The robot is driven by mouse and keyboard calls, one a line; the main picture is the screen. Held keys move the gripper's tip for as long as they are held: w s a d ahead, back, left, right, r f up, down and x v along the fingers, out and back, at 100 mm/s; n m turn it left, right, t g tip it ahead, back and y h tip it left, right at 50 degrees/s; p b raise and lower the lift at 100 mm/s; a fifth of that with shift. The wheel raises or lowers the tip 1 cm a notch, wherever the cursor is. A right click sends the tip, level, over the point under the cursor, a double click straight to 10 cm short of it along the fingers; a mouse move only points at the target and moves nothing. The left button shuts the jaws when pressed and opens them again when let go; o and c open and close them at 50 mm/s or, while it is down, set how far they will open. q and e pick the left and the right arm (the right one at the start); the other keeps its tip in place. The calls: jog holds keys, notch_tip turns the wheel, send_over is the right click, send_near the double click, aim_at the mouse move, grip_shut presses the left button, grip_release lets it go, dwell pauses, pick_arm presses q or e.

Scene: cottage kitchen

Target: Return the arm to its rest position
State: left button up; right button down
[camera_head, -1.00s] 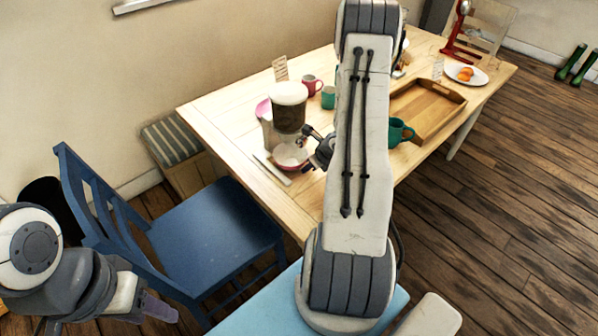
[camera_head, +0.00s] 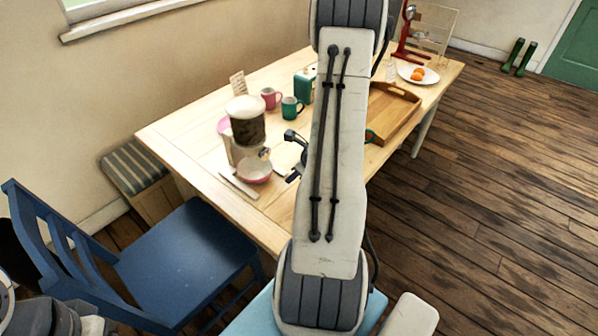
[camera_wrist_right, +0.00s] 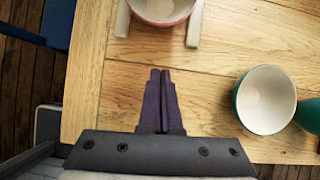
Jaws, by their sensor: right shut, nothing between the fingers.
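My right arm (camera_head: 335,170) reaches up the middle of the head view and over the table. Its gripper (camera_head: 293,152) shows partly left of the arm, beside a pink-and-white bowl. In the right wrist view the dark fingers of the right gripper (camera_wrist_right: 160,72) are together and empty above the wooden tabletop (camera_wrist_right: 225,50). The bowl (camera_wrist_right: 163,8) lies ahead of them, between two pale bars. A teal mug (camera_wrist_right: 262,100) stands to their right, apart from them. Of my left arm, only part (camera_head: 50,318) shows at the bottom left; its gripper is out of view.
A dispenser with dark contents (camera_head: 250,130) stands behind the bowl (camera_head: 255,174). Pink (camera_head: 271,98) and green (camera_head: 291,107) mugs stand farther back. A wooden tray (camera_head: 395,108) lies right of my arm. A blue chair (camera_head: 190,260) stands left.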

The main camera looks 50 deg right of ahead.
jog(key=shift+p+v, duration=0.35)
jog(key=shift+v, duration=1.6)
jog(key=shift+a+r, duration=0.1)
